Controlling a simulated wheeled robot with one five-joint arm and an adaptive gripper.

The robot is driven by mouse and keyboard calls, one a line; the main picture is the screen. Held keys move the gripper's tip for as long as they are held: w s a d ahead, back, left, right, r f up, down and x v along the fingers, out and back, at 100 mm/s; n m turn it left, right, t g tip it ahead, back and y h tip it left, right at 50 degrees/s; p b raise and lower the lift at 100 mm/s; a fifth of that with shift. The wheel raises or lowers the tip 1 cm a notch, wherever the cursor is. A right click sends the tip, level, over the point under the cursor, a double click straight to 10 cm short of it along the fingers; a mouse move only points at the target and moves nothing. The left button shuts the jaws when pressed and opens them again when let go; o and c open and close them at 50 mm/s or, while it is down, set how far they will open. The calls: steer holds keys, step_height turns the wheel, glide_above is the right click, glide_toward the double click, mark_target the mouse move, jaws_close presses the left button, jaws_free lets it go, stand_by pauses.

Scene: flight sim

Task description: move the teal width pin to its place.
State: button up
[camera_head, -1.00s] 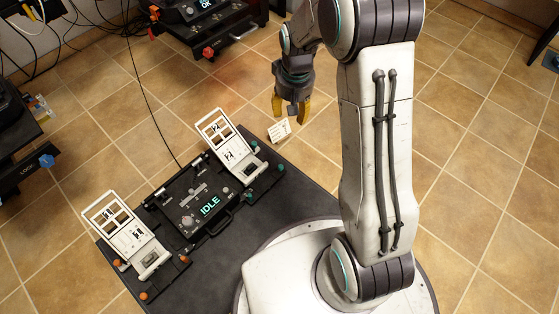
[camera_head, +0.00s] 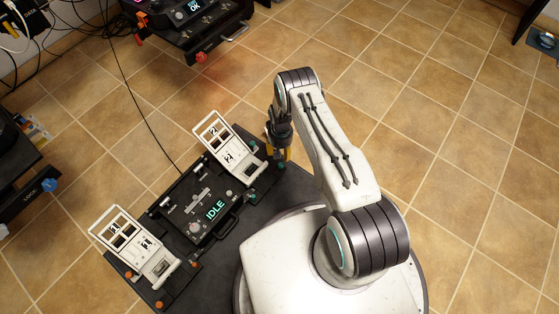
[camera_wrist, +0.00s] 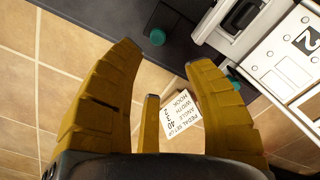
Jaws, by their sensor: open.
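My gripper (camera_head: 279,152) is open and empty, pointing down at the right edge of the black table, by pedal unit 2 (camera_head: 228,148). In the wrist view its yellow fingers (camera_wrist: 165,62) are spread. Two teal pins show there: one round teal pin (camera_wrist: 157,37) on the dark surface beyond the fingertips, and another teal pin (camera_wrist: 235,83) beside the white pedal unit, partly behind the right finger. In the head view a teal pin (camera_head: 281,168) sits just below the fingers and another (camera_head: 251,197) lies left of it. I cannot tell which is the width pin.
A white card (camera_wrist: 182,112) reads pedal set up, angle 40, width 3, hook 2. A black console (camera_head: 196,205) showing IDLE stands between unit 2 and pedal unit 1 (camera_head: 125,238), which has orange pins (camera_head: 194,264).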

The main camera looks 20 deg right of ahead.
mark_target(281, 165)
steer(key=shift+s+f+b, duration=0.2)
steer(key=shift+f+b, duration=0.7)
steer(key=shift+f, duration=1.55)
steer(key=shift+s+f+b, duration=0.2)
steer(key=shift+f+b, duration=0.65)
steer(key=shift+f, duration=1.6)
jaws_close()
